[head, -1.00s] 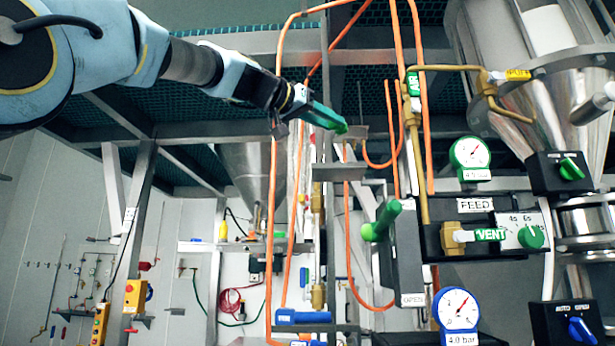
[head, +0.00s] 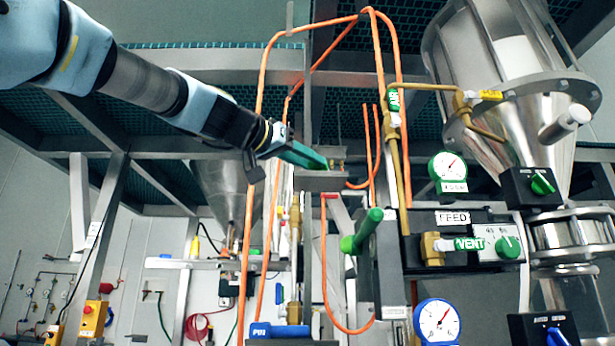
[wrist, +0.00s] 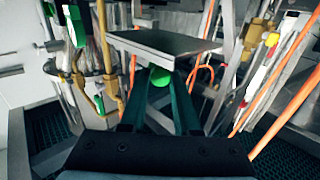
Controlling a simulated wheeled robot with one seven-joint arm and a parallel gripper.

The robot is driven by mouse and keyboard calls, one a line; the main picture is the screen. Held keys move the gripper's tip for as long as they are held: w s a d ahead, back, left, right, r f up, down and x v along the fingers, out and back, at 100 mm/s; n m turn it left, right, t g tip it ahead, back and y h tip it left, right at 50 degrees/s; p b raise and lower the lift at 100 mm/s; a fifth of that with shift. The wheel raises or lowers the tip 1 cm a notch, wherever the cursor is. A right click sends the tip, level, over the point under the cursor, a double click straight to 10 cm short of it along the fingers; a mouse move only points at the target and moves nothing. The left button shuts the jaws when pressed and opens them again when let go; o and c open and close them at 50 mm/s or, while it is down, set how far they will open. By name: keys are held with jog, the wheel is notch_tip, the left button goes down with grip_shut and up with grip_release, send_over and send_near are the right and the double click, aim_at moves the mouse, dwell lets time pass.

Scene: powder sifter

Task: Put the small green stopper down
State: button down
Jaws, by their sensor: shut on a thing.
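My gripper (head: 312,158) reaches in from the upper left and is shut on the small green stopper (head: 325,165). Only the stopper's end shows at the fingertips in the head view. In the wrist view the round green stopper (wrist: 160,77) sits between the two dark green fingers (wrist: 158,92). A small grey metal shelf (head: 320,182) lies just below the fingertips in the head view. The shelf plate (wrist: 165,43) is also close to the fingertips in the wrist view. I cannot tell whether the stopper touches it.
Orange hoses (head: 258,200) run close around the gripper. A green-handled lever (head: 362,230) stands to the lower right. The FEED panel (head: 470,228), gauges (head: 448,170) and a steel hopper (head: 505,80) are on the right. A grey frame beam (head: 230,60) crosses above.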

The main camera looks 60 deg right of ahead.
notch_tip(320, 180, down, 2)
jog(key=shift+f+b, duration=0.1)
jog(key=shift+b, duration=0.2)
jog(key=shift+r, duration=0.2)
jog(key=c, duration=1.1)
grip_release()
jog(key=shift+f, duration=0.2)
jog(key=o, duration=0.5)
jog(key=shift+c, duration=0.2)
